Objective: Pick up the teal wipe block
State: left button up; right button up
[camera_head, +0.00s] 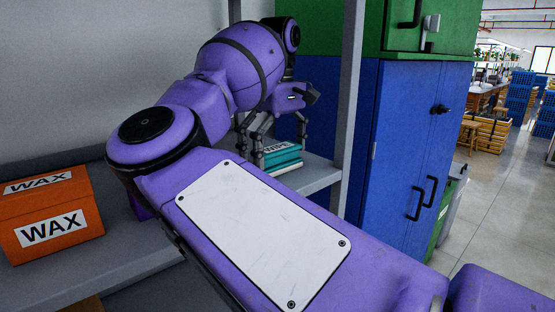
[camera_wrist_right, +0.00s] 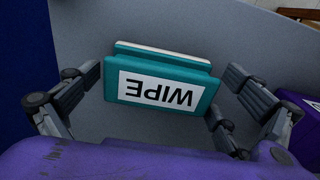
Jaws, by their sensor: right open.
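The teal wipe block (camera_head: 283,154) sits on a grey shelf in the head view, partly hidden by the gripper fingers. It has a white label reading WIPE and a pale layer along one side. In the right wrist view the wipe block (camera_wrist_right: 162,78) lies between the spread fingers, with a visible gap on the right side. My right gripper (camera_head: 272,142) is open around the block from above, and its fingers also show in the right wrist view (camera_wrist_right: 165,95). Whether the left finger touches the block I cannot tell. My left gripper is not in view.
An orange WAX box (camera_head: 50,218) stands on the shelf (camera_head: 318,176) at the left. A grey shelf post (camera_head: 348,110) rises just right of the block. Blue cabinet doors (camera_head: 400,140) stand beyond it. An open floor (camera_head: 505,200) lies at the right.

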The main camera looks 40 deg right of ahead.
aim_at(279, 148)
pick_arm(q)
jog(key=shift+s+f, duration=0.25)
pick_arm(e)
jog(key=c, duration=1.1)
jog(key=shift+r, duration=0.1)
jog(key=shift+w+r, duration=0.1)
jog(key=shift+r, duration=1.4)
jog(key=shift+s+r, duration=0.15)
jog(key=shift+s, duration=0.2)
pick_arm(q)
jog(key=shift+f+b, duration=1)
jog(key=shift+b, duration=0.15)
pick_arm(e)
jog(key=shift+s+d, duration=0.25)
jog(key=shift+s, duration=2.65)
jog(key=shift+s+d, duration=0.25)
jog(key=shift+s, duration=2.65)
jog(key=shift+s+d, duration=0.25)
jog(key=shift+s, duration=2.65)
jog(key=o, duration=0.5)
jog(key=c, duration=0.3)
